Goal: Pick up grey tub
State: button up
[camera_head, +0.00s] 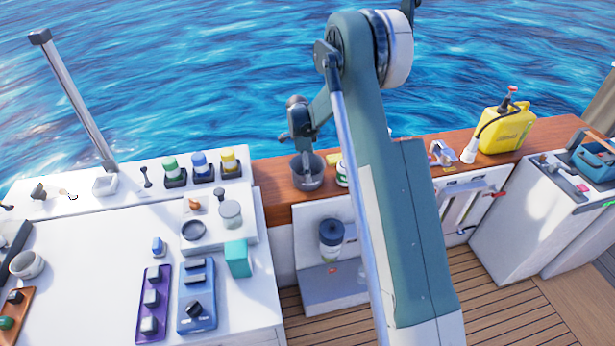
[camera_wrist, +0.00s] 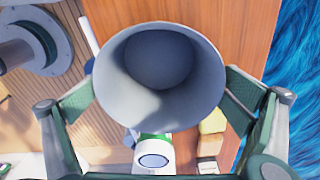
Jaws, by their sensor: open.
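The grey tub (camera_head: 308,181) stands upright on the brown wooden ledge, below my gripper (camera_head: 304,150) in the head view. In the wrist view the tub (camera_wrist: 160,65) is large, with its round open mouth facing the camera and its inside empty. The two fingers of my gripper (camera_wrist: 160,97) are spread on the left and right sides of the tub, near its rim. Whether the fingertips touch the wall cannot be told. In the head view the fingers are small and hard to make out.
A white container with a green band (camera_head: 342,174) stands close right of the tub. A yellow jug (camera_head: 503,128) is farther right on the ledge. The white console (camera_head: 100,240) with bottles and switches lies to the left. Water is beyond the ledge.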

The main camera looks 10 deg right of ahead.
jog(key=shift+s+d+f, duration=0.1)
jog(key=shift+d+f, duration=0.05)
jog(key=shift+f, duration=1.15)
jog(key=shift+d+f, duration=0.15)
jog(key=shift+f, duration=1.1)
jog(key=shift+c, duration=0.2)
jog(key=c, duration=0.9)
